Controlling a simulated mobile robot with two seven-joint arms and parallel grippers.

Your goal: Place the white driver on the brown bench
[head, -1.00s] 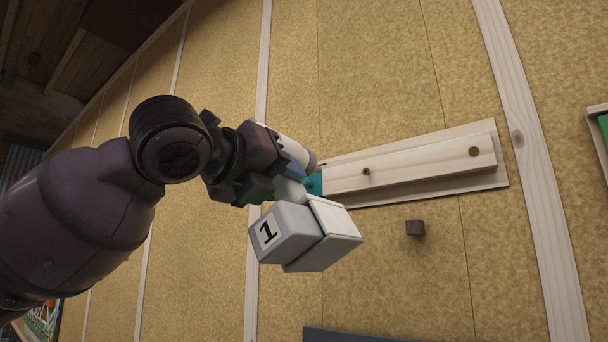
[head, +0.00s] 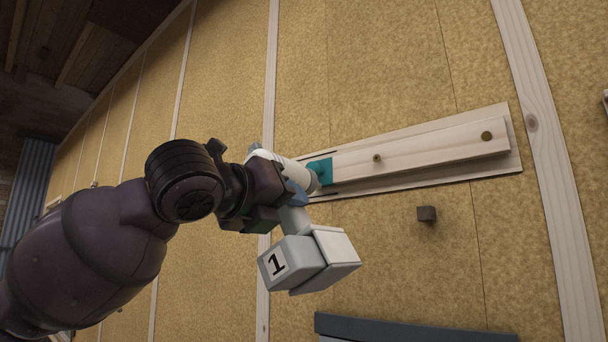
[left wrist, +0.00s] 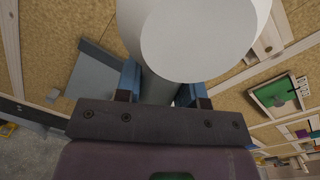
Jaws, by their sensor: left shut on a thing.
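My left gripper (head: 297,200) is shut on the white driver (head: 338,246), around its grey handle. The driver's blocky foot hangs lowest and carries a black "1" on a grey side. Its white body shows partly behind my gripper, which hides the rest. In the left wrist view, the driver's round white end (left wrist: 200,38) fills the top middle, with its grey handle between the blue fingers of my left gripper (left wrist: 158,88). I see no brown bench in either view. My right gripper is not in view.
A pale wooden wall rack (head: 420,150) with a teal piece (head: 320,171) is behind the driver. A small dark block (head: 426,213) is on the yellow wall. A blue-grey edge (head: 410,329) shows at the bottom. A green board (left wrist: 278,92) is at right in the wrist view.

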